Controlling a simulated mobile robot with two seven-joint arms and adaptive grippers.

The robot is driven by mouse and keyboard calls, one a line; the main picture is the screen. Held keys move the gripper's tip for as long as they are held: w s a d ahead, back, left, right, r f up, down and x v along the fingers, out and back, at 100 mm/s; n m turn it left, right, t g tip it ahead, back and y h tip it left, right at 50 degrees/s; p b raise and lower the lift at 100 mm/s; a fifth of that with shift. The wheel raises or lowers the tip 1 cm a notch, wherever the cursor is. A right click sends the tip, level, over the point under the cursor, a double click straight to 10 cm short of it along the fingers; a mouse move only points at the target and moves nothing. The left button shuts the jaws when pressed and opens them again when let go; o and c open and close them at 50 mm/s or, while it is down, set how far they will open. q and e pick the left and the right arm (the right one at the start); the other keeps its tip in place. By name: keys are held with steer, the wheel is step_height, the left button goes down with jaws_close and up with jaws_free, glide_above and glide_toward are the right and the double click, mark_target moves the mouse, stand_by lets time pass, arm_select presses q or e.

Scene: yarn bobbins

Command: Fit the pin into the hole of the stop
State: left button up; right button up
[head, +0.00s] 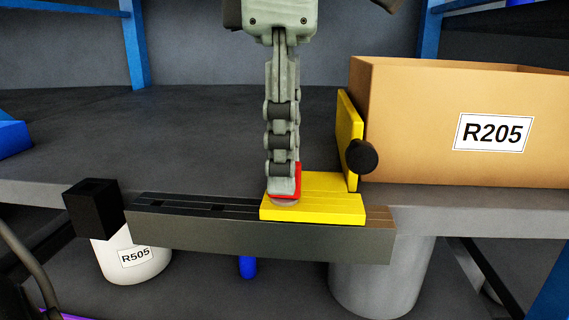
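The yellow stop (318,207) lies with its flat plate across the dark grooved rail. Its upright plate (348,140) carries a black knob (361,156) at the right. My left gripper (284,190) points straight down over the stop's flat plate, with a red fingertip close to the surface. A small greyish round piece (284,202) shows just under the fingertip; it may be the pin's head, mostly hidden. I see the fingers edge-on, one behind the other, so their gap is hidden. The stop's hole is not visible. My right gripper is out of view.
The dark rail (170,217) runs along the table's front edge, with a black block (95,208) at its left end. A cardboard box (430,120) labelled R205 stands close behind the stop's right side. The grey tabletop (170,130) left of the gripper is clear.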

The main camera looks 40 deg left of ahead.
arm_select(q)
step_height(320, 180, up, 10)
steer(key=shift+r, duration=0.15)
stand_by(0.6)
